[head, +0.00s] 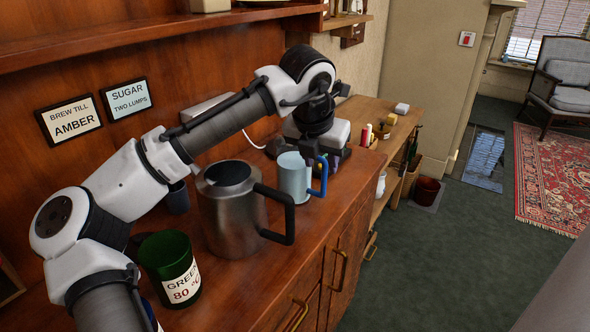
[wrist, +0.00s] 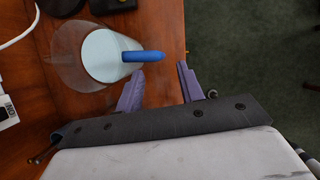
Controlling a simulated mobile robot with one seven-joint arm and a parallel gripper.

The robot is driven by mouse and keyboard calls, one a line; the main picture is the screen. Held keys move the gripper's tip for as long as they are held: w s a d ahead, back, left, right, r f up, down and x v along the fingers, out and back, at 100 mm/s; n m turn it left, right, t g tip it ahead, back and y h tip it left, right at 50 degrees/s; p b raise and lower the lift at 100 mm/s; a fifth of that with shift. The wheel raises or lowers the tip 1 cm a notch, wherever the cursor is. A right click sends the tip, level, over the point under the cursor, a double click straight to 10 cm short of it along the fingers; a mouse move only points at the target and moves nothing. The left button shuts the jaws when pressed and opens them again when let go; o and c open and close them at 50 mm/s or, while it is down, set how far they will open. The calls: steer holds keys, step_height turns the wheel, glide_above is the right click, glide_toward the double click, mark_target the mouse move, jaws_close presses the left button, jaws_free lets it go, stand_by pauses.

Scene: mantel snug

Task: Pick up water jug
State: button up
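The water jug (head: 293,178) is pale blue with a blue handle and stands upright on the wooden counter in the head view. In the wrist view the jug (wrist: 68,55) looks clear-walled, with pale contents and its blue handle (wrist: 143,56) pointing right. My gripper (wrist: 160,68) is open, its two purple fingers apart and empty. The handle's outer end is just beyond the fingertips, roughly across the gap; I cannot tell whether anything touches. In the head view my arm's end is beside and above the jug, and the fingers are mostly hidden.
A steel pitcher (head: 228,212) with a black handle stands close left of the jug. A green tin (head: 168,262) is nearer, beside my arm. A shelf (head: 150,45) overhangs the counter (head: 245,283). The counter's right edge drops to open green floor (head: 420,260).

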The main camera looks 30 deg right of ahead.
mark_target(323, 170)
steer(key=shift+x, duration=2.6)
steer(key=shift+d+r, duration=0.1)
jaws_close()
steer(key=shift+w+r+p, duration=0.1)
steer(key=shift+p, duration=0.2)
